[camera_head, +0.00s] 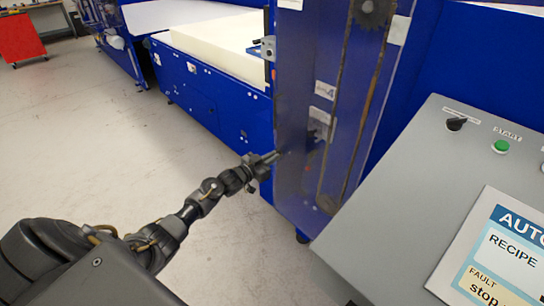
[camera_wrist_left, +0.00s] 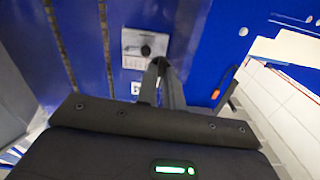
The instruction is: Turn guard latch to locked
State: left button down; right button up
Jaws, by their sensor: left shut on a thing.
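The guard latch is a dark knob (camera_wrist_left: 146,50) on a pale grey plate (camera_wrist_left: 133,42), mounted on the blue machine in the left wrist view. In the head view its pale plate (camera_head: 321,117) shows dimly through the tinted guard panel (camera_head: 296,60). My left gripper (camera_head: 280,155) reaches in from the left at the guard's lower left edge. In the left wrist view its narrow fingers (camera_wrist_left: 159,66) come together at the lower right of the knob. They are shut on the latch, though the exact contact is hard to see. My right gripper is not in view.
A grey control console (camera_head: 405,200) with a black knob, a green start button and a screen stands at the right. A cream foam block (camera_head: 215,45) lies on the blue machine. Open grey floor (camera_head: 90,130) spreads to the left, with a red cabinet (camera_head: 20,38) far off.

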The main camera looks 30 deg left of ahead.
pick_arm(q)
jog(key=shift+f+n, duration=0.1)
jog(key=shift+n, duration=0.5)
jog(key=c, duration=1.5)
grip_release()
jog(key=v, duration=1)
jog(key=shift+s+b, duration=0.4)
